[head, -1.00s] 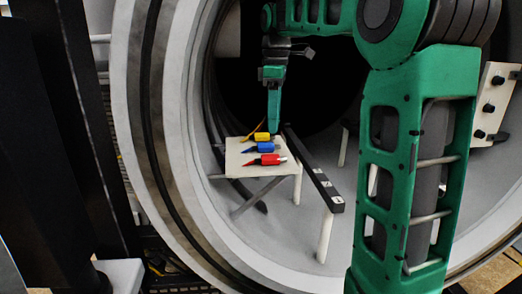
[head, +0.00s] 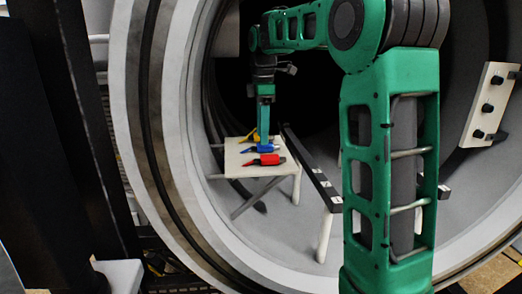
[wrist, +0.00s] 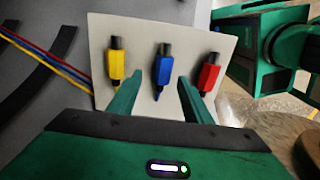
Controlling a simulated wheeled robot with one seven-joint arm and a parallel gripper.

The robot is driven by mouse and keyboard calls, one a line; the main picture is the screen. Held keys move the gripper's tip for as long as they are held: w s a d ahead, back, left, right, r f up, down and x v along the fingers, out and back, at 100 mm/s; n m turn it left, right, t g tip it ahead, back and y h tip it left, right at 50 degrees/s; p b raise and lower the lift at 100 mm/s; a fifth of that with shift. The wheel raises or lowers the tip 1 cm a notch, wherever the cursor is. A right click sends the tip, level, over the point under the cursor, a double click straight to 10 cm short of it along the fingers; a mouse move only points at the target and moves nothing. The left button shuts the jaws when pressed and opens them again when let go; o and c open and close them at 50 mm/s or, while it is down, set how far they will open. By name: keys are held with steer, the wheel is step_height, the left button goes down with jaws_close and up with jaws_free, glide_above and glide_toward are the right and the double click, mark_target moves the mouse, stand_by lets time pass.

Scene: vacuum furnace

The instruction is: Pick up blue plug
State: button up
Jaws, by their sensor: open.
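The blue plug (wrist: 162,70) lies on a pale board, between a yellow plug (wrist: 116,65) and a red plug (wrist: 209,74) in the wrist view. In the head view the blue plug (head: 259,149) is partly hidden by my gripper. My gripper (head: 262,140) points down over the board. In the wrist view my gripper (wrist: 158,85) is open, its two green fingers apart on either side of the blue plug's lower end. Nothing is held. How high the fingertips are above the board cannot be told.
The small pale board (head: 240,168) stands inside the round furnace chamber. A dark rail (head: 312,172) runs close along its right side. Yellow, red and blue cables (wrist: 45,55) lie left in the wrist view. The furnace's thick rim (head: 150,150) surrounds the opening.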

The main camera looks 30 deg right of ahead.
mark_target(268, 147)
steer(key=shift+f, duration=1.65)
steer(key=c, duration=1.1)
steer(key=shift+c, duration=0.2)
steer(key=shift+r, duration=0.1)
